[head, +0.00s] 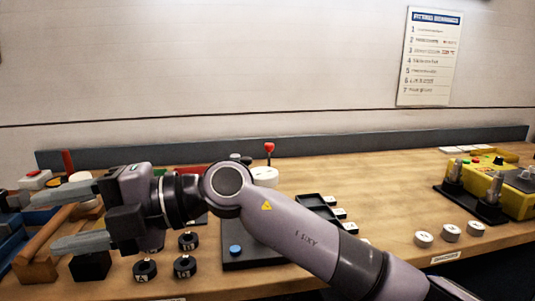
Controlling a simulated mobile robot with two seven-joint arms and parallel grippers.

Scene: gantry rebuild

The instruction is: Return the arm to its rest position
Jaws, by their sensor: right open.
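My right arm (300,235) reaches in from the lower right and stretches across the workbench to the left. My right gripper (48,219) is at the left end of the bench, its two grey fingers pointing left. The fingers are spread wide apart, with nothing seen held between them. They show in front of a brown wooden block piece (40,252) and blue parts; whether they touch these I cannot tell. The arm and gripper hide part of the bench behind them. My left gripper is not in view.
Black numbered rings (145,268) lie below the gripper. A red-topped lever (269,149) stands behind my arm. White round pieces (450,232) and a yellow unit (500,185) sit at the right. The bench (390,185) is clear at centre right. A wall sign (430,57) hangs behind.

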